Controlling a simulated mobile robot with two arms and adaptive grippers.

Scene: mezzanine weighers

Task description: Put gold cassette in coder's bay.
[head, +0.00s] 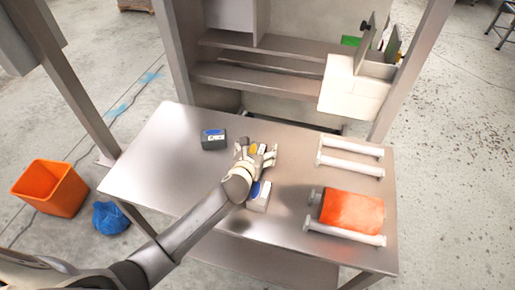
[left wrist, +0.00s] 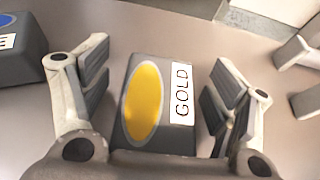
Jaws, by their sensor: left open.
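The gold cassette (left wrist: 155,100) is a dark grey block with a yellow oval and a white label reading GOLD. In the left wrist view it sits between the two fingers of my open left gripper (left wrist: 160,105), with a gap visible on its right side. In the head view my left gripper (head: 257,156) is over the table's middle and covers most of the gold cassette (head: 253,149). A white machine (head: 354,92) with upright plates and a green part stands at the back right. I cannot tell whether it is the coder, and no bay is clearly visible. My right gripper is out of view.
A blue-marked cassette (head: 213,139) lies left of the gripper; another (head: 259,196) lies just in front. The table's left part (head: 160,165) is clear. Posts flank the table.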

